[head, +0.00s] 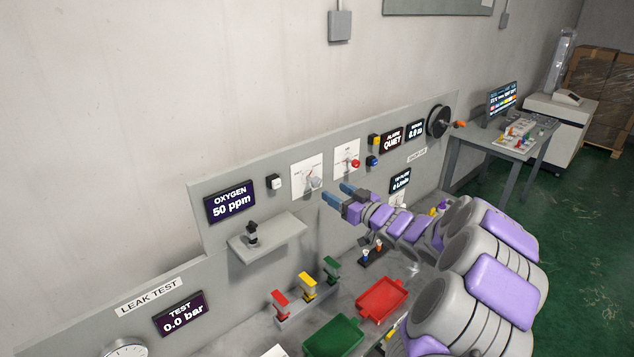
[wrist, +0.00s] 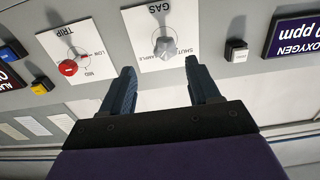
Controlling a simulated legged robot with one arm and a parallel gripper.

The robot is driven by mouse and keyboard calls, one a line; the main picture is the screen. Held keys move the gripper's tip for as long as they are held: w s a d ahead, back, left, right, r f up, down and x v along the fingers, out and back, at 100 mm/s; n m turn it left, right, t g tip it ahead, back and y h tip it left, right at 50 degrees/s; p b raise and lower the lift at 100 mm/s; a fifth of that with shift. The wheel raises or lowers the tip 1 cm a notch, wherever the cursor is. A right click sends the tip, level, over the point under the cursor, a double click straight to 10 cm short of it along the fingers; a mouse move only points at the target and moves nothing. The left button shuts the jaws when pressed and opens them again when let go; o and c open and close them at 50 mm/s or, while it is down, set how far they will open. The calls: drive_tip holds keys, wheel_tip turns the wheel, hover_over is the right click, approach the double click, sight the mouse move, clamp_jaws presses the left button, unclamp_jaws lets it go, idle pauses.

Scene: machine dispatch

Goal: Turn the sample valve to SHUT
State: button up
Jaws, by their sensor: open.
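The sample valve is a grey knob (head: 314,182) on a white plate (head: 298,178) on the grey panel. In the wrist view the valve knob (wrist: 165,47) appears upside down, on a plate marked GAS, SHUT and SAMPLE. I cannot tell clearly which mark its pointer is at. My gripper (head: 335,194) is open, with two blue fingers, in front of the panel just right of the knob. In the wrist view the fingertips (wrist: 160,67) stand on either side below the knob, apart from it, with nothing between them.
A red TRIP knob (wrist: 68,67) is on the neighbouring plate. A white button (wrist: 236,50) and the OXYGEN display (head: 231,203), reading 50 ppm, are on the other side. A shelf (head: 268,240) with a black fitting juts out below. Red and green trays (head: 334,337) lie on the bench.

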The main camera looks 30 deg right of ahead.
sight(316, 184)
drive_tip(key=w+a, duration=0.1)
drive_tip(key=w, duration=0.1)
drive_tip(key=w+a, duration=0.1)
drive_tip(key=w, duration=0.2)
drive_tip(key=w+a, duration=0.1)
drive_tip(key=w, duration=0.1)
drive_tip(key=shift+w+r, duration=0.15)
drive_tip(key=shift+w, duration=0.6)
drive_tip(key=shift+d+f, duration=0.2)
drive_tip(key=shift+d, duration=0.8)
drive_tip(key=shift+w+a+r, duration=0.1)
drive_tip(key=shift+a, duration=0.65)
drive_tip(key=c, duration=0.6)
drive_tip(key=shift+d, duration=0.25)
drive_tip(key=c, duration=0.4)
